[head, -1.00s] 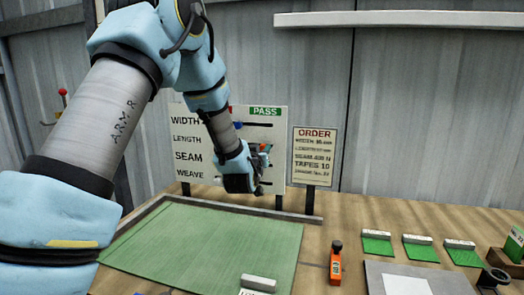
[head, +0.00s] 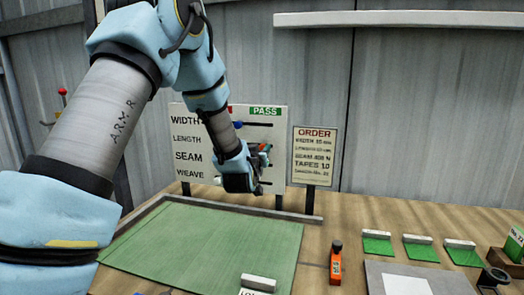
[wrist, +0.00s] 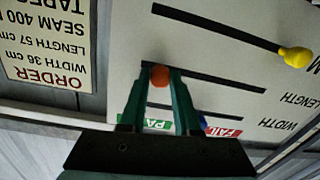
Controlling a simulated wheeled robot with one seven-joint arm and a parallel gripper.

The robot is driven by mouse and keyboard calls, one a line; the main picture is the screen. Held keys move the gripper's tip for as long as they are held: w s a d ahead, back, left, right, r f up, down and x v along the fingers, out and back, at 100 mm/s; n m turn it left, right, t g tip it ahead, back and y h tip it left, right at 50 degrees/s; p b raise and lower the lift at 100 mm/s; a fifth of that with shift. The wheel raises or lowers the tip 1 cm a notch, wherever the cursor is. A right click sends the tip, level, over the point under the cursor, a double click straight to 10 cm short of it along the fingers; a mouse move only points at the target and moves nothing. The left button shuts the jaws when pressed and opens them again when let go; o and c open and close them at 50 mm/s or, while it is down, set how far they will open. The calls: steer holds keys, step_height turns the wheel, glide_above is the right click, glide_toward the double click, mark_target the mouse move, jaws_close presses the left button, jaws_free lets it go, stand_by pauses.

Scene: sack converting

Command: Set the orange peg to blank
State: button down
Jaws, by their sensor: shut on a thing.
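The white board (head: 276,176) carries rows marked WIDTH, LENGTH, SEAM and WEAVE, with dark slots and a green PASS label (head: 265,111). The orange peg (wrist: 160,75) sits at the left end of its slot in the wrist view, the slot in line with LENGTH. This is the PASS side of the board. My gripper (wrist: 160,74) is shut on the orange peg, one teal finger on each side. In the head view my gripper (head: 264,155) is at the board's right part and hides much of the middle rows.
A yellow peg (wrist: 297,57) is at the right end of a neighbouring slot. A blue peg (head: 237,125) is in the top row. An order sign (head: 315,155) stands just right of the board.

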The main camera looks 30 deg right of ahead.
steer(key=w+a+b, duration=0.4)
steer(key=w+a, duration=0.1)
steer(key=a, duration=0.1)
steer(key=shift+w, duration=0.35)
steer(key=shift+a, duration=0.1)
steer(key=c, duration=0.6)
jaws_free()
steer(key=b+v, duration=0.4)
steer(key=v, duration=0.6)
steer(key=shift+s+a, duration=0.25)
steer(key=shift+s, duration=0.05)
steer(key=shift+a, duration=0.1)
